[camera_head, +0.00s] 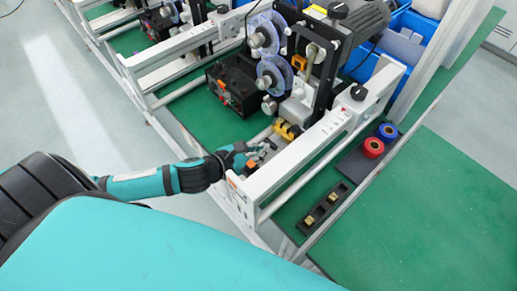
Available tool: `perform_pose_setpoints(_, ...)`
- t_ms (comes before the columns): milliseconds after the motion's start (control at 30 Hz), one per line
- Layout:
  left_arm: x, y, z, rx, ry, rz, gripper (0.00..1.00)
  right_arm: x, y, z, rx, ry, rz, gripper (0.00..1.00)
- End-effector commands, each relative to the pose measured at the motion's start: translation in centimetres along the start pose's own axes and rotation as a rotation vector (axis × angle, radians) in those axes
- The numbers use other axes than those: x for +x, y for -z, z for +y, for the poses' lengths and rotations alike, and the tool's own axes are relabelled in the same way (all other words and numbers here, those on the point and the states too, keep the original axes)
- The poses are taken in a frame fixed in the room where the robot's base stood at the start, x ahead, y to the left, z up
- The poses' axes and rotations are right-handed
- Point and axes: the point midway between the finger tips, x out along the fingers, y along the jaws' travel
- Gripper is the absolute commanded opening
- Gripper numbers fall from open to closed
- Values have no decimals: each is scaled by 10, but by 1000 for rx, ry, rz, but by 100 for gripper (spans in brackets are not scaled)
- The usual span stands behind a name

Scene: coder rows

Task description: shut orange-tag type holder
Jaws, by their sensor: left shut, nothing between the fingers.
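My left arm comes in from the left, and its gripper (252,153) is shut and empty at the near end of the coder machine. It is over or against small grey metal parts there; I cannot tell whether it touches them. A yellow block (287,129) sits just beyond the fingertips, in line with these parts. An orange tag-like patch (299,62) shows higher on the machine, by the reels. Which part is the type holder, and whether it stands open, is too small to tell. My right gripper is not in view.
A white frame rail (310,150) runs close along the right of the gripper. A black box (232,85) stands behind it on the green top. Red (373,148) and blue (387,132) rolls and a black tray (325,208) with brass-coloured pieces lie right of the rail.

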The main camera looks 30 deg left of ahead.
Motion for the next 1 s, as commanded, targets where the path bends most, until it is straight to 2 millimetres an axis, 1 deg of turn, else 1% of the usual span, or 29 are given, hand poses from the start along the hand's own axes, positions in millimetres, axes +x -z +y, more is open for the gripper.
perform_pose_setpoints(67, 5, -4, 1, 0, -2, -3, 0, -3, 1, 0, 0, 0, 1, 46)
perform_pose_setpoints(200, 20, -14, 1, -1, -1, -5, 0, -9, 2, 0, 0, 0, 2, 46)
perform_pose_setpoints(300, 30, -18, 0, -1, 0, -4, 0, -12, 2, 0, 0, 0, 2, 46)
perform_pose_setpoints(400, 35, -20, 1, 0, -1, -2, 0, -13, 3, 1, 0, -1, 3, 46)
perform_pose_setpoints(800, 36, -21, 2, 1, -3, -4, 0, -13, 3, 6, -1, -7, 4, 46)
perform_pose_setpoints(1000, 33, -24, 10, 2, -4, -2, 0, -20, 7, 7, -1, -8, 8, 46)
